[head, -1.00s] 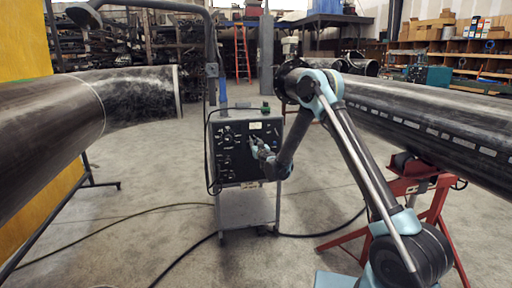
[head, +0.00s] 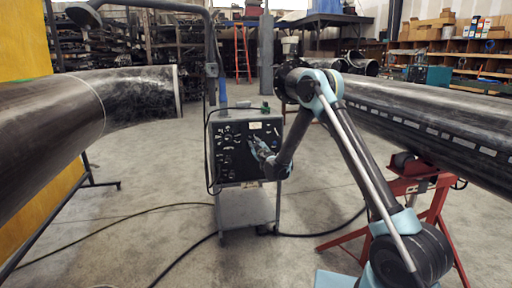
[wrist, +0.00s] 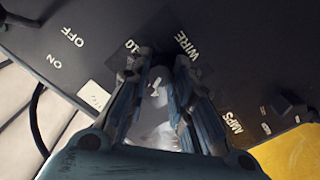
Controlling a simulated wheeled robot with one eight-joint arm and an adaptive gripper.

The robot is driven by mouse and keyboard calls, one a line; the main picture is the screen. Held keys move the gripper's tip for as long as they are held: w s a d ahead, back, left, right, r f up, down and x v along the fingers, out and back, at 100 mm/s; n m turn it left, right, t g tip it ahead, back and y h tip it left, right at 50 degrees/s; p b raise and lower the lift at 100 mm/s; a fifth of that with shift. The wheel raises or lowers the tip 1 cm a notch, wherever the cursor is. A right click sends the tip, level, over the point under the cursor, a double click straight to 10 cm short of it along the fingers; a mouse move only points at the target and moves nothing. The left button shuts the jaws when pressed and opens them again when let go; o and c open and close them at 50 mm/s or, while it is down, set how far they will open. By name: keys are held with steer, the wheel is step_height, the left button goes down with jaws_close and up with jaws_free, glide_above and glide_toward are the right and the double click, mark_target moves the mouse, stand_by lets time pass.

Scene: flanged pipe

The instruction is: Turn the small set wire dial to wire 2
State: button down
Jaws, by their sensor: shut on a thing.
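The welding machine's black front panel (head: 229,168) faces me in the head view, and my gripper (head: 252,143) is at its upper right part. In the wrist view my gripper (wrist: 157,72) has its two blue-grey fingers on either side of a small dial (wrist: 157,80) near the WIRE label (wrist: 187,46). It is shut on this dial. The fingers hide much of the dial. A small white mark shows between them, but I cannot read the setting. The panel (wrist: 225,30) shows tilted in this view.
In the wrist view a dark knob (wrist: 288,105) stands right of the AMPS label, with ON and OFF lettering at the left. In the head view a large pipe (head: 440,115) on a red stand (head: 425,190) lies right; another pipe (head: 60,125) is left. Cables cross the floor.

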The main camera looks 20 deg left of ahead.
steer(key=n, duration=1.1)
steer(key=shift+s+a, duration=0.1)
steer(key=shift+f+n, duration=0.1)
steer(key=shift+n, duration=0.3)
steer(key=c, duration=1.4)
jaws_free()
steer(key=shift+o, duration=0.2)
steer(key=v, duration=1.2)
steer(key=shift+f, duration=0.1)
